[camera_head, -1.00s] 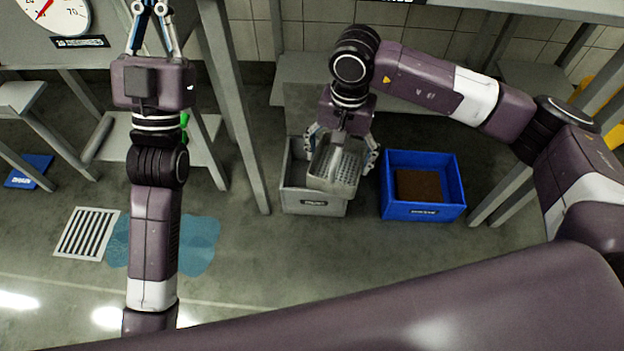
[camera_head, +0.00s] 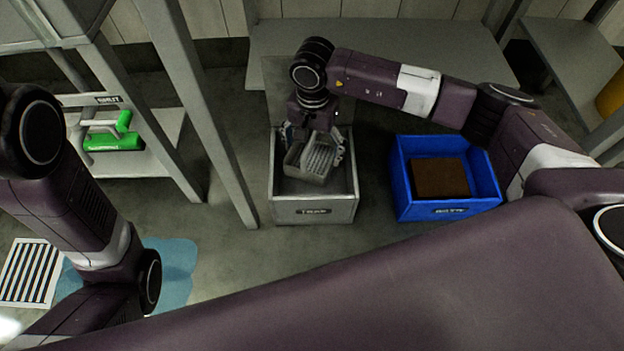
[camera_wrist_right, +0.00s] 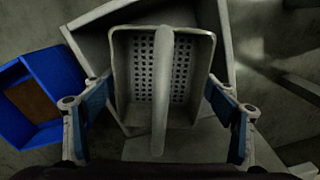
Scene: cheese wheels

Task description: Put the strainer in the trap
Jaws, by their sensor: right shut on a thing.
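The strainer (camera_head: 315,160) is a grey metal basket with a perforated bottom and a bar handle across it. My right gripper (camera_head: 316,140) is shut on it. In the right wrist view the strainer (camera_wrist_right: 190,75) sits between my right gripper's two fingers (camera_wrist_right: 160,112). The trap (camera_head: 313,211) is a grey open box with a label on its front. The strainer is over or within the trap's opening, a little tilted; I cannot tell if it touches the bottom. The trap's rim also shows in the right wrist view (camera_wrist_right: 90,22). My left gripper is out of view.
A blue box (camera_head: 445,210) holding a brown block (camera_head: 440,178) stands right of the trap. A grey post (camera_head: 215,130) stands to its left. A green-handled item (camera_head: 115,140) lies on a low shelf at left. A floor grate (camera_head: 30,272) and blue puddle (camera_head: 170,270) are at front left.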

